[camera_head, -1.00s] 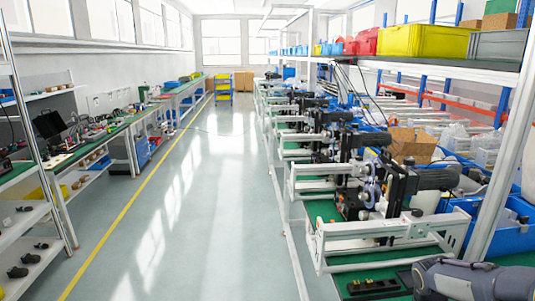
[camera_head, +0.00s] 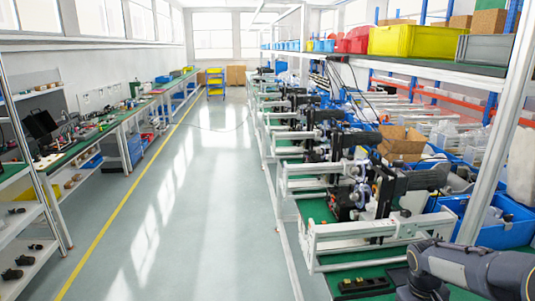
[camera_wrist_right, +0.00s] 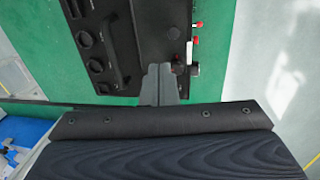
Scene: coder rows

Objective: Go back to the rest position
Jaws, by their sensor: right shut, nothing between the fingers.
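In the right wrist view, my right gripper (camera_wrist_right: 160,70) points at a green work surface (camera_wrist_right: 215,80). Its grey fingers are together with nothing held between them. A black device (camera_wrist_right: 108,40) with round knobs and a handle lies on the green surface, right by the fingertips. A black part with red-tipped pins (camera_wrist_right: 168,30) lies just beyond the fingers; whether they touch it I cannot tell. In the head view, my right arm shows at the bottom right, with its gripper out of sight. My left arm and gripper are not in view.
A line of white-framed machines (camera_head: 370,235) runs along the right bench, with a blue bin (camera_head: 510,232) beside it. A shelf above carries a yellow crate (camera_head: 410,40). A workbench (camera_head: 85,145) runs along the left. The aisle floor (camera_head: 175,235) between is clear.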

